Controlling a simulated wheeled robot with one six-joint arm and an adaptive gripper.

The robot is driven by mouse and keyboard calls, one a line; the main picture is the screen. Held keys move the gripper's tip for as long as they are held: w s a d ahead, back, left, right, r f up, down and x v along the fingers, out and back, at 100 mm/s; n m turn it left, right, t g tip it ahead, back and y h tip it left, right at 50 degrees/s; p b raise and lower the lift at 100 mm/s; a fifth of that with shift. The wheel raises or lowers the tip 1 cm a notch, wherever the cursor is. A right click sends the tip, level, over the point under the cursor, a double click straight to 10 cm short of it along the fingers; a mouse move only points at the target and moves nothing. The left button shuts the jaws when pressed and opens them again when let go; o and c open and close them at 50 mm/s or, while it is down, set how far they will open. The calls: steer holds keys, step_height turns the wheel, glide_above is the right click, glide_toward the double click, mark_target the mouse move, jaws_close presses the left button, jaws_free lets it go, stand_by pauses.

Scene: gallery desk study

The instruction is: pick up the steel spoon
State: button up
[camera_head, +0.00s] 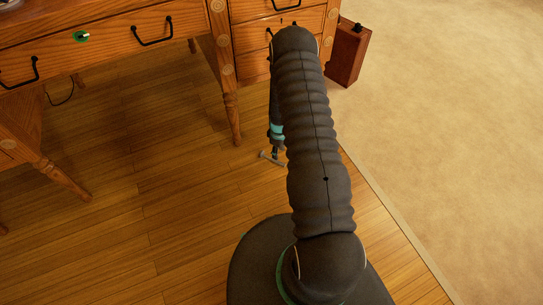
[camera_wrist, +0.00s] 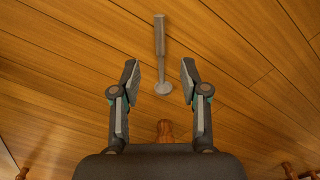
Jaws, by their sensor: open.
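The steel spoon (camera_wrist: 160,45) lies on the wooden floor. In the wrist view its long grey handle points up the picture and its rounded end lies between the two fingers. In the head view it shows as a small grey piece (camera_head: 267,156) beside the gripper tip, partly hidden by my arm. My gripper (camera_wrist: 160,70) is open, with one finger on each side of the spoon's rounded end, and holds nothing. In the head view my gripper (camera_head: 276,148) points down near the floor, largely hidden behind my arm. I cannot tell the exact height above the spoon.
A wooden desk (camera_head: 110,35) with drawers stands at the upper left; one turned leg (camera_head: 231,115) is close to my gripper. A brown box (camera_head: 348,52) stands behind my arm at the right. Beige carpet (camera_head: 450,130) lies to the right. Wooden floor (camera_head: 160,215) at left is clear.

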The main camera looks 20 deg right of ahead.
steer(key=shift+w+a+f, duration=0.1)
steer(key=shift+f, duration=1.7)
steer(key=shift+w+a+f, duration=0.1)
steer(key=shift+f, duration=1.7)
jaws_close()
